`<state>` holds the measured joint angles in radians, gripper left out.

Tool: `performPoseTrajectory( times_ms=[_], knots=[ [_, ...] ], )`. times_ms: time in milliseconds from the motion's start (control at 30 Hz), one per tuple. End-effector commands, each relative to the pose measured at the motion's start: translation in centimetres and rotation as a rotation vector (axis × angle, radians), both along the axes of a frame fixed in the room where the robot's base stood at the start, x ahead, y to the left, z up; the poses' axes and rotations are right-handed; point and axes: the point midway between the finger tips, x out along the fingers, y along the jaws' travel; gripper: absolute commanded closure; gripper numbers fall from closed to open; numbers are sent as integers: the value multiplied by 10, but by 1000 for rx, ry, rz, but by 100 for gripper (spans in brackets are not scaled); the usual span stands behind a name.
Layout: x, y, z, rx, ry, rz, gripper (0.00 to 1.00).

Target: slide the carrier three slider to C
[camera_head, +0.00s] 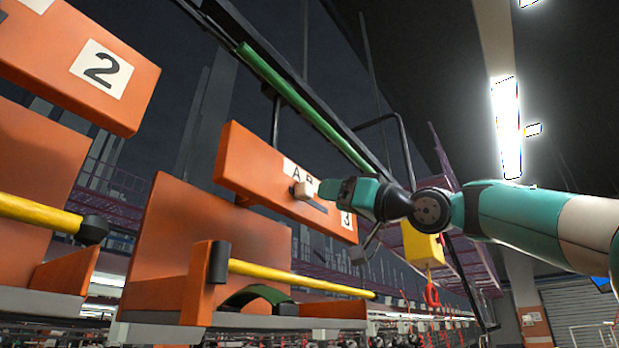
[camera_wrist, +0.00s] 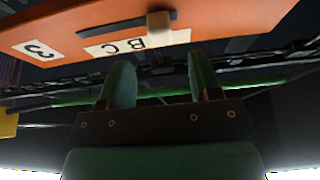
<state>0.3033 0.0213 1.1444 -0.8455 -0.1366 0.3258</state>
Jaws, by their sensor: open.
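The carrier three panel (camera_head: 250,165) is an orange board with a 3 at its right end and a white letter strip along its top in the head view. Its slider, a pale block (camera_head: 304,190), sits near the left end of a dark slot, by the A; the slot runs on to the right. In the upside-down wrist view the slider (camera_wrist: 158,22) stands beyond the fingertips, roughly centred between them and covering part of the strip. My gripper (camera_wrist: 158,60) is open and empty, apart from the slider. In the head view my wrist hides the strip's right end.
An orange panel marked 2 (camera_head: 100,68) hangs at the left. Orange carriers with yellow bars (camera_head: 290,277) stand below. A green rail (camera_head: 300,105) runs overhead, and a yellow box (camera_head: 422,247) hangs behind my wrist.

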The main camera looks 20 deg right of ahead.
Motion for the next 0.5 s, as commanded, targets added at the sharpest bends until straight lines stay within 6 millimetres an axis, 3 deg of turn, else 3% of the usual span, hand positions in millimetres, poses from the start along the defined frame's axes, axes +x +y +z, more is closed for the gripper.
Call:
performPoseTrajectory(
  times_ms=[33, 233, 500],
  knots=[
    [9, 8, 12, 2, 4, 7, 43],
    [38, 29, 25, 1, 3, 3, 43],
    [54, 39, 29, 0, 1, 0, 43]
  ],
)
